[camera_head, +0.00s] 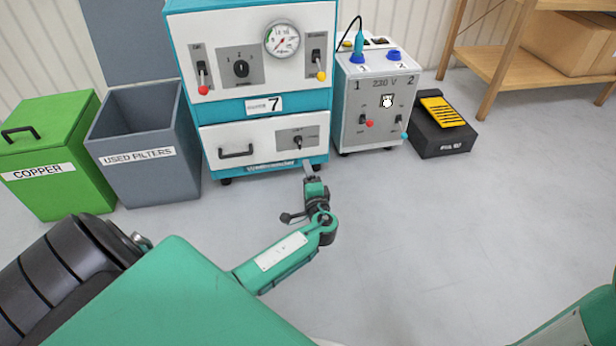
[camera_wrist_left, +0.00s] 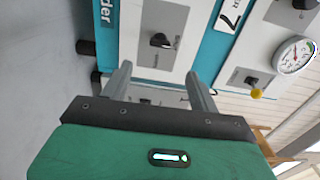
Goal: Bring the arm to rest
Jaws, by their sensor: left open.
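My left arm comes in from the lower left in the head view, and its gripper (camera_head: 309,166) is in front of the lower right part of a teal and white machine (camera_head: 263,107). In the left wrist view the two fingers of my left gripper (camera_wrist_left: 160,85) stand apart with nothing held between them. Beyond them is the machine's lower panel with a black knob (camera_wrist_left: 160,40). I cannot tell how far the fingertips are from the panel. A green part of my right arm shows at the lower right of the head view, but its gripper does not show.
A green COPPER bin (camera_head: 55,185) and a grey USED FILTERS bin (camera_head: 150,180) stand left of the machine. A 230 V unit (camera_head: 372,105), a black box (camera_head: 442,140) and a wooden shelf (camera_head: 490,65) are to the right. The floor (camera_head: 460,230) at the right front is clear.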

